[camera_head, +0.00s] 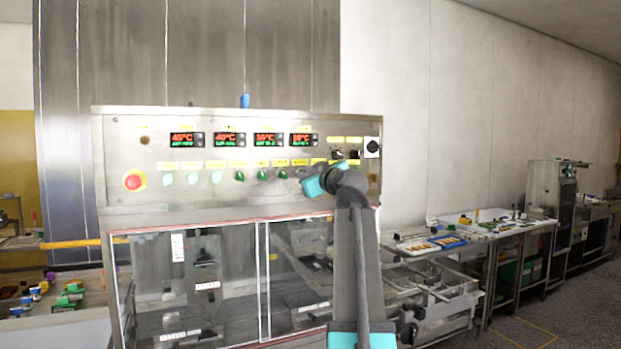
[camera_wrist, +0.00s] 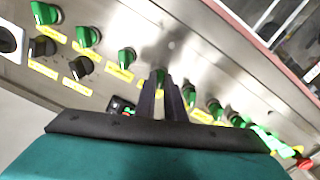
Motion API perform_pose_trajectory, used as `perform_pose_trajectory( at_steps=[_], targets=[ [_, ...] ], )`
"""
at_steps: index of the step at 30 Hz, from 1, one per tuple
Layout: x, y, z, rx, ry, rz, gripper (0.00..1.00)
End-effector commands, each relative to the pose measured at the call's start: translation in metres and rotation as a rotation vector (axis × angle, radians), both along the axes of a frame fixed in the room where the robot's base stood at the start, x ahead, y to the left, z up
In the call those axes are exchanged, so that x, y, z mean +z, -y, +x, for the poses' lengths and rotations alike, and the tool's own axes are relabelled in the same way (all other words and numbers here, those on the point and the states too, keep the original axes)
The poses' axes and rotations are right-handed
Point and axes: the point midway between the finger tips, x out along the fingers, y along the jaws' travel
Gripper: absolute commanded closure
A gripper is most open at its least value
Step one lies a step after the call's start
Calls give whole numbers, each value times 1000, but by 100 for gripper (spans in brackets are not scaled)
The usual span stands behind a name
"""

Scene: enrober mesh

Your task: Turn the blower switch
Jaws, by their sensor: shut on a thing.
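A steel control panel (camera_head: 230,200) carries a row of green knob switches with yellow labels; the label text is too small to read. My gripper (camera_head: 309,177) is up against the panel's right part in the head view and hides the switch behind it. In the wrist view my gripper (camera_wrist: 164,84) has its two dark fingers around a green knob switch (camera_wrist: 160,73), shut on it. More green knobs (camera_wrist: 126,57) sit on both sides of it. I cannot tell from the labels whether the held knob is the blower switch.
A red emergency stop (camera_head: 133,181) is at the panel's left. Temperature displays (camera_head: 230,139) are above the row, and clear doors (camera_head: 205,285) are below. A table (camera_head: 475,236) stands at the right.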

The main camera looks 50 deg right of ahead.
Motion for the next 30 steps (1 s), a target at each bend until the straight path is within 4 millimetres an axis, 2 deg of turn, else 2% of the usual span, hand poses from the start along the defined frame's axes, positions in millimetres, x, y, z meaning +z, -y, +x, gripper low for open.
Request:
perform_pose_trajectory(
  at_steps=[30],
  targets=[
    [3, 3, -2, -4, 315, 763, 100]
  ],
)
